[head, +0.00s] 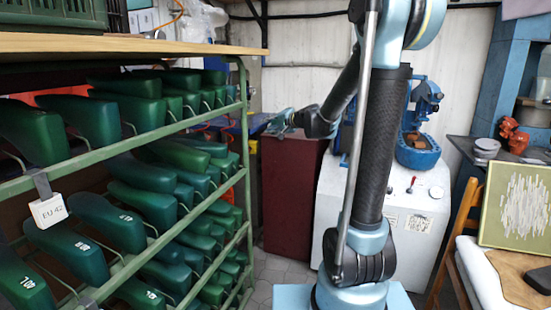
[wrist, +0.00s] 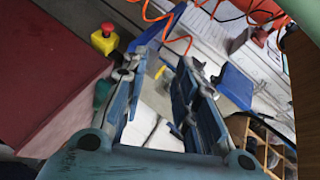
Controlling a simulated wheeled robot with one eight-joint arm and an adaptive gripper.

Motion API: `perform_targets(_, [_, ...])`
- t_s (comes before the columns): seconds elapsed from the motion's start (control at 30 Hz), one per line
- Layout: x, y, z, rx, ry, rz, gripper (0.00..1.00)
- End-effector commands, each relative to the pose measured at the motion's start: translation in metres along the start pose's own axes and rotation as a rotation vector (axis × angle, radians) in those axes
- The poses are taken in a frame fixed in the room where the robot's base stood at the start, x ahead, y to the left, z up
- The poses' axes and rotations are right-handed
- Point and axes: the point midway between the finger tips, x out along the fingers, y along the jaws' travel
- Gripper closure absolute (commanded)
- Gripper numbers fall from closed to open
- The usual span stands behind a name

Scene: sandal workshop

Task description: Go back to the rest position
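My gripper (wrist: 157,80) shows close up in the wrist view, its two blue fingers apart with nothing held between them. In the head view my gripper (head: 283,122) is small, at the end of the bent arm, to the right of the shelf rack and above the dark red cabinet. The arm rises in front of the white machine, then folds down and to the left. The fingertips are too small in the head view to make out.
A green rack (head: 247,150) of shoe lasts fills the left. The dark red cabinet (head: 291,190) stands behind; its red surface (wrist: 50,75) fills the wrist view's left, near a yellow-and-red button (wrist: 104,38). A white machine (head: 405,225) and a chair (head: 467,225) stand right.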

Motion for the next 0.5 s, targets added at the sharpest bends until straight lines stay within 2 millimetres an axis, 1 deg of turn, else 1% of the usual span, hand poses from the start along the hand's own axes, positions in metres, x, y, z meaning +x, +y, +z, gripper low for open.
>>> perform_targets(0.03, [-0.014, 0.004, 0.01, -0.03, -0.02, 0.027, 0.72])
perform_targets(0.27, [-0.072, 0.031, 0.055, -0.165, -0.121, 0.163, 0.72])
perform_targets(0.5, [-0.136, 0.074, 0.102, -0.285, -0.227, 0.324, 0.72])
